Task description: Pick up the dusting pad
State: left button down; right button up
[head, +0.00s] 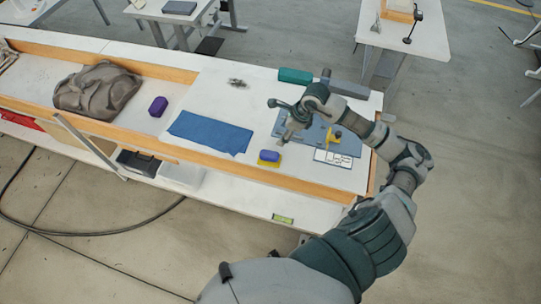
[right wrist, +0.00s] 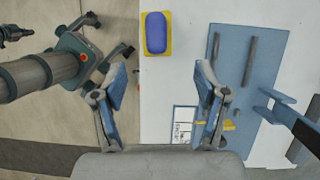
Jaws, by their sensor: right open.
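A small blue-violet pad with rounded corners, probably the dusting pad, lies on a yellow base (head: 269,163) near the worktable's front edge. In the right wrist view the pad (right wrist: 156,33) lies ahead of my right gripper (right wrist: 160,74), upper middle. In the head view my right gripper (head: 279,122) is over the table, just beyond the pad and by the blue-grey plate. Its fingers are spread, with nothing between them. My left gripper (right wrist: 107,36) shows only in the right wrist view, over the floor beside the table, its fingers apart and empty.
A blue cloth (head: 210,132) lies left of the pad. A purple block (head: 158,106) and a grey-brown bag (head: 97,90) are farther left. A blue-grey plate (head: 343,140) with fittings and a printed card (head: 333,158) lie right. A wooden rim (head: 225,166) runs along the front.

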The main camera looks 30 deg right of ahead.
jog(key=p, duration=0.2)
send_over(268, 153)
jog(key=d, duration=0.1)
jog(key=f, duration=0.9)
jog(key=shift+s+d+f, duration=0.1)
jog(key=shift+s+f, duration=0.1)
jog(key=shift+s, duration=0.15)
jog(key=shift+f, duration=0.65)
jog(key=p+x, duration=0.1)
jog(key=x, duration=0.2)
jog(key=shift+s+f, duration=0.1)
jog(key=shift+f, duration=0.25)
jog(key=shift+a+f, duration=0.25)
jog(key=shift+f, duration=0.1)
jog(key=shift+a, duration=0.15)
jog(key=c, duration=0.5)
jog(key=shift+d+f, duration=0.1)
jog(key=shift+d, duration=0.15)
grip_shut()
